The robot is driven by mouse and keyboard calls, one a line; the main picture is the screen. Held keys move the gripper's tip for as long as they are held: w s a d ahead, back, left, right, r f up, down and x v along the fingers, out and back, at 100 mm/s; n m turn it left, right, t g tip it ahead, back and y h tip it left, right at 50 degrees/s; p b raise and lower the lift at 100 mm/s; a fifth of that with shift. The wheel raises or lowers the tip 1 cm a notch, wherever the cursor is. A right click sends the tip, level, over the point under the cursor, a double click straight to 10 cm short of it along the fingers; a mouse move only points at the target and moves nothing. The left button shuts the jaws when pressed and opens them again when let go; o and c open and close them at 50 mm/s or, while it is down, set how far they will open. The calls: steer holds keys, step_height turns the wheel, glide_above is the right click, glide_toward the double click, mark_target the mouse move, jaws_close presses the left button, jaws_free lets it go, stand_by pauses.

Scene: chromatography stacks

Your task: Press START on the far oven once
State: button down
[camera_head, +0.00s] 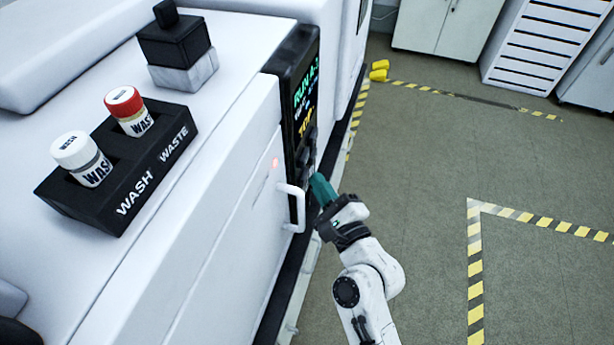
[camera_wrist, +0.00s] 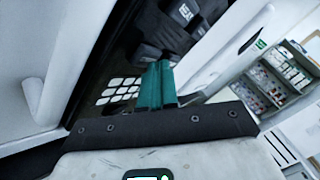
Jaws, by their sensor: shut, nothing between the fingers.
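An oven (camera_head: 226,163) with a white body stands at the left in the head view. Its dark control panel (camera_head: 299,95) has a lit screen with green, blue and yellow text. My gripper (camera_head: 318,183) is at the lower part of this panel, its teal fingers shut and empty. In the wrist view the fingers (camera_wrist: 157,82) point at the dark panel (camera_wrist: 128,68), beside a white keypad (camera_wrist: 121,90). Dark buttons (camera_wrist: 185,14) with blurred lettering show past the fingertips. I cannot tell which one is START, or whether the fingertips touch the panel.
A white door handle (camera_head: 291,207) stands out just left of my gripper. A black holder (camera_head: 117,180) with WASH and WASTE bottles sits on top of the unit. Cabinets (camera_head: 436,27) stand at the back. The floor (camera_head: 430,190) to the right is clear, with striped tape.

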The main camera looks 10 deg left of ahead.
steer(key=shift+s+d, duration=0.15)
steer(key=shift+d, duration=0.45)
steer(key=shift+d+b, duration=0.1)
steer(key=shift+b, duration=0.25)
steer(key=shift+s+d+b, duration=0.25)
steer(key=shift+d+b, duration=0.45)
steer(key=shift+d, duration=0.5)
steer(key=shift+s+d+b, duration=0.2)
steer(key=shift+d+b, duration=0.5)
steer(key=shift+d, duration=0.45)
